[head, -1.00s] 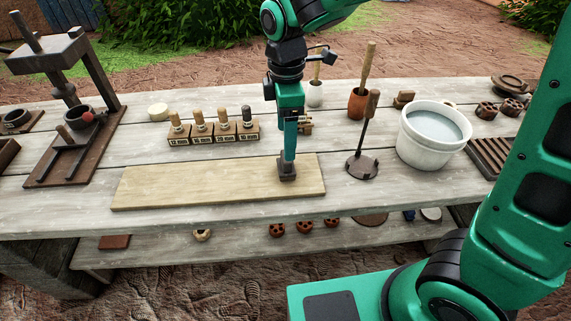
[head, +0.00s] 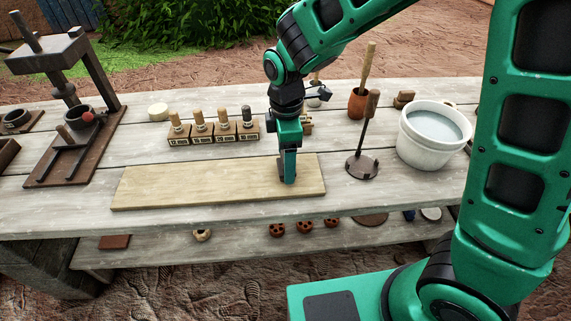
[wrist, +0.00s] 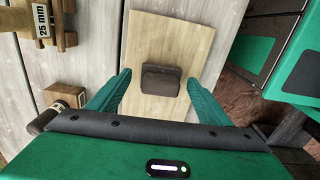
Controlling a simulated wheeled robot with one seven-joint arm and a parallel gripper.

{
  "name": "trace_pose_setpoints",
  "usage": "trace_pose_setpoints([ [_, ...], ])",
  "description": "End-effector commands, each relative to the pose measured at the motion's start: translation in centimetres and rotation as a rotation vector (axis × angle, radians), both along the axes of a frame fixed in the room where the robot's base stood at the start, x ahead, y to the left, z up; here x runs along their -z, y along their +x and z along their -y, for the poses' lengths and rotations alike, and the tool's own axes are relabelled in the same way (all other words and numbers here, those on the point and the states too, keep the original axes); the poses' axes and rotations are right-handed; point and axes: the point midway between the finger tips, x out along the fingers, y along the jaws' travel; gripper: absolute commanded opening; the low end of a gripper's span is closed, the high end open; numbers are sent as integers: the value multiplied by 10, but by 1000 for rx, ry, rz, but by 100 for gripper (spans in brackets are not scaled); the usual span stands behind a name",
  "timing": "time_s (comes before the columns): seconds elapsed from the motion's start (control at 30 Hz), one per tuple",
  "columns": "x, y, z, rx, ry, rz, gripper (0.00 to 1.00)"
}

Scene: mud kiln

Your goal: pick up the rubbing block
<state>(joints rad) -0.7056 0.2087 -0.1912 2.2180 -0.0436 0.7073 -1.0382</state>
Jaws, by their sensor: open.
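The rubbing block (wrist: 160,80) is a small dark brown block lying on the pale wooden board (wrist: 140,35). In the wrist view it lies between the two green fingers of my gripper (wrist: 159,78), with space on both sides. My gripper is open and empty. In the head view my gripper (head: 289,179) points down over the right part of the board (head: 190,188) and hides most of the block. I cannot tell the exact height of the fingertips over the board.
A rack of wooden-handled tools (head: 212,135) stands behind the board. A dark disc stand with an upright handle (head: 362,167) is right of it, then a white water bucket (head: 432,140). A dark press frame (head: 75,150) stands at left. The table front is clear.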

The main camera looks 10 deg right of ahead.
Motion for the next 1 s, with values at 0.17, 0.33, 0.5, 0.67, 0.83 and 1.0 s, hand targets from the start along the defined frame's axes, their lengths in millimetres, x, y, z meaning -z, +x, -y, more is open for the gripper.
trace_pose_setpoints([
  [0.17, 0, 0, 0, 0, 0, 0, 36],
  [0.33, 0, 0, 0, 0, 0, 1, 20],
  [0.5, -1, 1, 0, 0, 1, 1, 20],
  [0.67, -9, 1, 0, 0, 2, 2, 20],
  [0.83, -32, 1, 0, 0, 4, 5, 20],
  [1.0, -59, -19, -20, -6, 3, 4, 20],
])
